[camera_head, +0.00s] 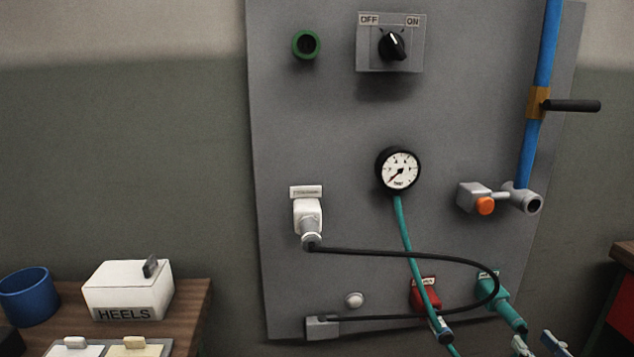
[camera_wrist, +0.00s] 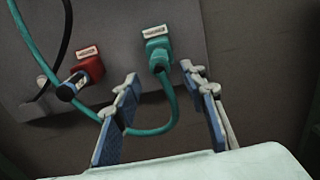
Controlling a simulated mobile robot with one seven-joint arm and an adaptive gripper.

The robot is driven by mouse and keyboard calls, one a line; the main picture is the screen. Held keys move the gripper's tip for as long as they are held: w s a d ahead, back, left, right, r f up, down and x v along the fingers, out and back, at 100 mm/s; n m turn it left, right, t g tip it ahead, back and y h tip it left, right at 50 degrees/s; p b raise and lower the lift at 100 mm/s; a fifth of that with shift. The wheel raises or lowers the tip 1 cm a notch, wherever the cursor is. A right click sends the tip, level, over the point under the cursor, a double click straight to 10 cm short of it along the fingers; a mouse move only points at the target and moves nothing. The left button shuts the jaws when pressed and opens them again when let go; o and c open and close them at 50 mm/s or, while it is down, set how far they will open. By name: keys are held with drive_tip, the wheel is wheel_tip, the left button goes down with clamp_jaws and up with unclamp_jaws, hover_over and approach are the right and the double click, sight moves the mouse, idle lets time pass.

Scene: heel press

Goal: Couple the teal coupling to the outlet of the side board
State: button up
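A teal fitting (camera_head: 495,294) with a label sits low on the right of the grey board; its end points down and right. In the wrist view the teal fitting (camera_wrist: 157,50) is beyond and between my fingertips. A teal hose (camera_head: 404,228) runs down from the gauge; in the wrist view it loops up to the teal fitting. I cannot tell where coupling and outlet meet there. A red labelled block (camera_wrist: 88,68) with a dark-ended stub is to its left. My gripper (camera_wrist: 161,78) is open and empty; its tips show at the bottom right of the head view (camera_head: 538,346).
The board (camera_head: 330,120) carries a gauge (camera_head: 398,170), a switch (camera_head: 391,45) and a white fitting (camera_head: 308,218) with a black cable. A blue pipe (camera_head: 540,60) with a side handle ends at a grey fitting. A bench with a HEELS box (camera_head: 125,292) stands left.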

sight(510, 315)
drive_tip(key=shift+w+a+b, duration=0.15)
drive_tip(key=shift+w+a, duration=0.05)
drive_tip(key=shift+w, duration=2)
drive_tip(key=shift+w+a+b, duration=0.15)
drive_tip(key=shift+w, duration=2.05)
clamp_jaws()
drive_tip(key=shift+p, duration=0.3)
drive_tip(key=shift+s+d+p, duration=0.15)
drive_tip(key=shift+s+p, duration=0.1)
drive_tip(key=shift+s, duration=1.25)
drive_tip(key=shift+s+d+p, duration=0.1)
drive_tip(key=shift+s+p, duration=0.1)
drive_tip(key=shift+s, duration=1.3)
drive_tip(key=shift+s, duration=0.15)
drive_tip(key=shift+s+d, duration=0.15)
drive_tip(key=shift+s, duration=1.4)
wheel_tip(510, 315, up, 24)
drive_tip(key=p, duration=2.1)
